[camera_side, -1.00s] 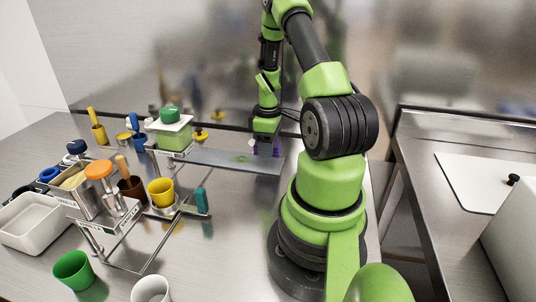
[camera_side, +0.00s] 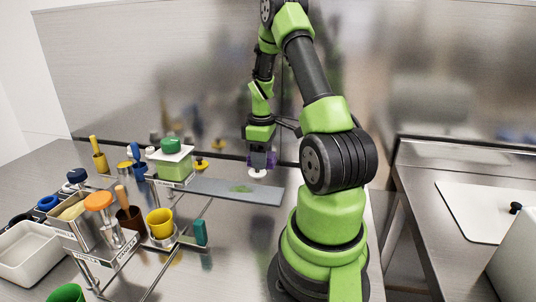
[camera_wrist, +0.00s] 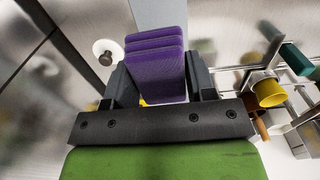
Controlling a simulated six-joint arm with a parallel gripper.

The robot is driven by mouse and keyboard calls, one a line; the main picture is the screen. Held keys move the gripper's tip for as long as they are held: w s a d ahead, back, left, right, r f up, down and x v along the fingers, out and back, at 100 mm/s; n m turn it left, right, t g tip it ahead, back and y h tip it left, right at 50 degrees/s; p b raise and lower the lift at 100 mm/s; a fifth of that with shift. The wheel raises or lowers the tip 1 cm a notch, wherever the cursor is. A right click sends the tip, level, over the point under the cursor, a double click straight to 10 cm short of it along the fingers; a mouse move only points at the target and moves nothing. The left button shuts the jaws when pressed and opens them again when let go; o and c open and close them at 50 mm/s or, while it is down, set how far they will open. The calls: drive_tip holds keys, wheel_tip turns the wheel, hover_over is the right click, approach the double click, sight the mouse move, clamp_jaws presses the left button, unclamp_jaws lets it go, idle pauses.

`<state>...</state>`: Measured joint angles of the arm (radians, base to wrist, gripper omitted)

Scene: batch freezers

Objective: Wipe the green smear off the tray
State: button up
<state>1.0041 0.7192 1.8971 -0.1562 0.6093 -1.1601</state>
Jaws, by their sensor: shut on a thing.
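My gripper (camera_side: 262,158) is shut on a purple ridged sponge (camera_wrist: 155,65), which fills the space between the fingers in the wrist view. In the side view the sponge (camera_side: 271,158) is at the back, near the tray's far edge and apparently above table height. The tray (camera_side: 268,194) is a long flat grey plate; part of it shows at the top of the wrist view (camera_wrist: 158,12). The smear does not show clearly in the wrist view.
A white round-topped thing (camera_side: 257,173) stands close to the gripper. A green tub (camera_side: 174,165) is at the tray's left end. A rack with a yellow cup (camera_side: 160,222) and an orange-lidded container (camera_side: 98,202) stands front left. A metal wall is behind.

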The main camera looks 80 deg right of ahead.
sight(253, 192)
drive_tip(key=w, duration=0.1)
drive_tip(key=w+f, duration=0.1)
drive_tip(key=shift+w+f, duration=0.3)
drive_tip(key=shift+f, duration=3.55)
drive_tip(key=shift+w+f, duration=0.25)
drive_tip(key=shift+f, duration=0.05)
drive_tip(key=shift+c, duration=0.3)
drive_tip(key=shift+w, duration=3.4)
drive_tip(key=shift+s, duration=3.6)
drive_tip(key=shift+r, duration=4.05)
